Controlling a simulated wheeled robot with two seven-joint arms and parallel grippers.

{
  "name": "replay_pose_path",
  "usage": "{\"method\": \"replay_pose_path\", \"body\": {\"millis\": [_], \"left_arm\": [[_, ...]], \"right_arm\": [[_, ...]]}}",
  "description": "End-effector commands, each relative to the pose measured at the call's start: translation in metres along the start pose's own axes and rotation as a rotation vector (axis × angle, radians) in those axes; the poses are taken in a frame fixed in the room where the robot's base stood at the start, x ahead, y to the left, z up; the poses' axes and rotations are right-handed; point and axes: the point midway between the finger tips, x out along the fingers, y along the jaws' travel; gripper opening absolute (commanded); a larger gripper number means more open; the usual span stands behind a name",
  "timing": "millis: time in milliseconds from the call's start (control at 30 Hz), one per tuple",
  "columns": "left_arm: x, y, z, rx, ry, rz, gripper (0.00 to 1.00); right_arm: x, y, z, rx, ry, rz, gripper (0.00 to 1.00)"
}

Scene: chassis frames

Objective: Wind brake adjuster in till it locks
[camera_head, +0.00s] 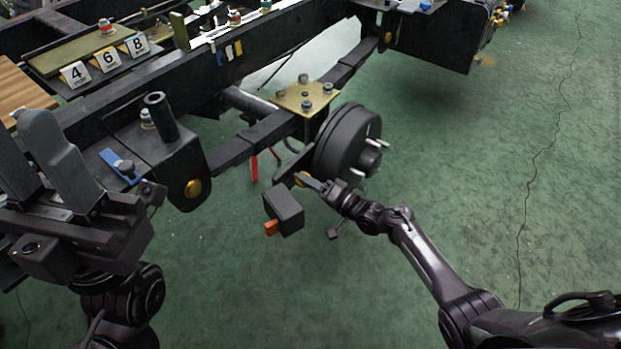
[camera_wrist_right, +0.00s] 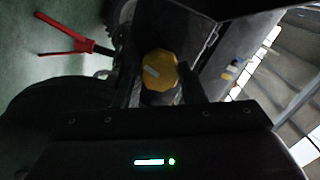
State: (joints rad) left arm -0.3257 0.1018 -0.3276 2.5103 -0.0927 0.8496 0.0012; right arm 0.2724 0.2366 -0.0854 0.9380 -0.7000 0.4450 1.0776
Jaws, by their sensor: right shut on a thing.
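A yellow faceted knob with a pale mark, which looks like the brake adjuster (camera_wrist_right: 160,72), sits between the fingers of my right gripper in the right wrist view. In the head view the adjuster (camera_head: 302,179) shows small and orange beside the brake drum (camera_head: 342,150), partly covered by my right gripper (camera_head: 311,183). That gripper is shut on the adjuster, one finger along each side. The threads and the rear of the adjuster are hidden. My left gripper (camera_head: 30,155) is held up at the far left, its fingers apart and empty.
The dark chassis frame (camera_head: 262,42) runs across the top. A brass plate (camera_head: 303,97) with bolts sits above the drum. Number cards (camera_head: 107,59) stand on the left. A red-handled tool (camera_wrist_right: 78,42) is near the knob. Green floor is clear at right.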

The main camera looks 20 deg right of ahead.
Motion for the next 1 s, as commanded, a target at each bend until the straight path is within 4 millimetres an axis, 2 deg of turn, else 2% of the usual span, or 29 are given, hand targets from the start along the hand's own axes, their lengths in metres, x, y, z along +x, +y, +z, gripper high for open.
{"method": "replay_pose_path", "body": {"millis": [400, 933, 967, 1000], "left_arm": [[0.0030, -0.0006, -0.0006, -0.003, -0.015, -0.009, 0.36], [0.0028, -0.0006, -0.0002, -0.003, -0.018, -0.009, 0.36], [0.0029, -0.0006, -0.0002, -0.003, -0.018, -0.009, 0.36], [0.0030, -0.0006, -0.0002, -0.003, -0.017, -0.009, 0.36]], "right_arm": [[-0.0001, 0.0001, -0.0006, 0.175, 0.001, 0.000, 0.14], [-0.0003, 0.0011, -0.0006, 0.195, 0.001, 0.002, 0.14], [-0.0003, 0.0011, -0.0006, 0.194, 0.001, 0.002, 0.41], [-0.0003, 0.0011, -0.0006, 0.194, 0.001, 0.001, 0.46]]}}
